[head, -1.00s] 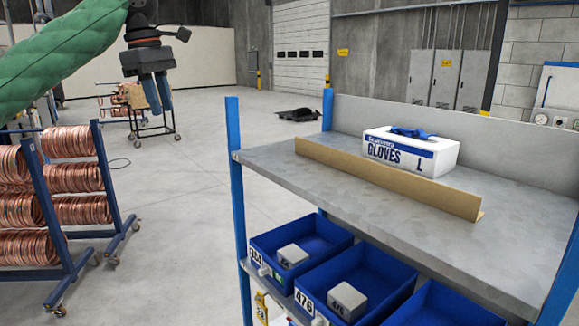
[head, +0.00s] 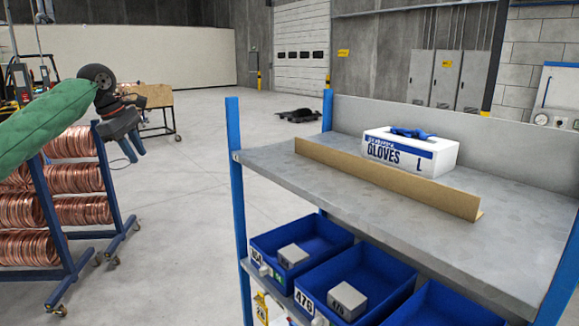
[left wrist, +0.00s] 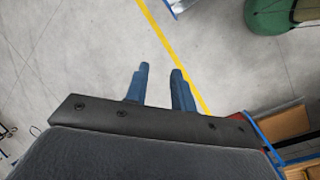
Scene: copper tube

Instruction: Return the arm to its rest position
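My left gripper (head: 133,150) hangs from the green-sleeved left arm at the left of the head view, in front of a copper coil rack. In the left wrist view its two blue fingers (left wrist: 160,72) stand apart with bare floor between them, so it is open and empty. It is well to the left of the shelf unit and touches nothing that I can see. My right gripper is in neither view.
A blue rack of copper coils (head: 75,178) stands at the left. A grey shelf (head: 400,225) at the right holds a glove box (head: 410,152) behind a brown angled strip (head: 385,178). Blue bins (head: 300,240) sit below. The floor (head: 190,220) between is clear.

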